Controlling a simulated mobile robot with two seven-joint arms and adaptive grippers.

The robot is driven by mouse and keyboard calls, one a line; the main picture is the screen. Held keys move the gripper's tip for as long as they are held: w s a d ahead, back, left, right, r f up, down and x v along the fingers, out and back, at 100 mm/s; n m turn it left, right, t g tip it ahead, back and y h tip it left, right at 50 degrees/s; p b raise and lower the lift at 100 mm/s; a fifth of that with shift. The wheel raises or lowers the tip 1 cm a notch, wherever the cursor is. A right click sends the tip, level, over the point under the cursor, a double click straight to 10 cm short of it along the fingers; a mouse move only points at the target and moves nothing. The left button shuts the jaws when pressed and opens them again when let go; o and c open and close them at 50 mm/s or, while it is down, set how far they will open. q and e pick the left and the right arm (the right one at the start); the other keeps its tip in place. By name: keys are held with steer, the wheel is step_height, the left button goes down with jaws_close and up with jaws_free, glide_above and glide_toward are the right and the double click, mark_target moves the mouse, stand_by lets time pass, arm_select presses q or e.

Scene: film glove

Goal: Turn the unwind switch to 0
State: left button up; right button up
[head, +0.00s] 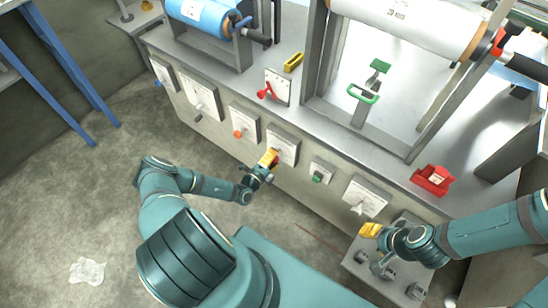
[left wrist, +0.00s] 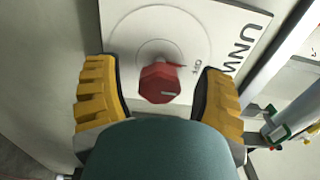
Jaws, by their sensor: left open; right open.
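The unwind switch is a red faceted knob (left wrist: 159,84) on a round dial on a white plate (left wrist: 225,20). Part of a label reading "UNW" shows at the plate's right. A thin red pointer sticks out from the knob toward the right, near small dial marks that I cannot read surely. My left gripper (left wrist: 160,95) is open, with one yellow finger on each side of the knob and a gap to both. In the head view my left gripper (head: 268,161) is at the switch plate (head: 285,143) on the machine's front. My right gripper (head: 371,230) is open and empty.
Other front plates carry an orange knob (head: 239,133), a green knob (head: 318,177) and a grey handle (head: 359,208). A red lever (head: 265,94) and a red box (head: 432,179) are on top. A grey block with knobs (head: 386,268) stands near my right gripper. Floor at left is mostly clear.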

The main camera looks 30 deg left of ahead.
arm_select(q)
steer(key=s, duration=1.2)
steer(key=shift+a, duration=0.45)
steer(key=shift+w, duration=0.1)
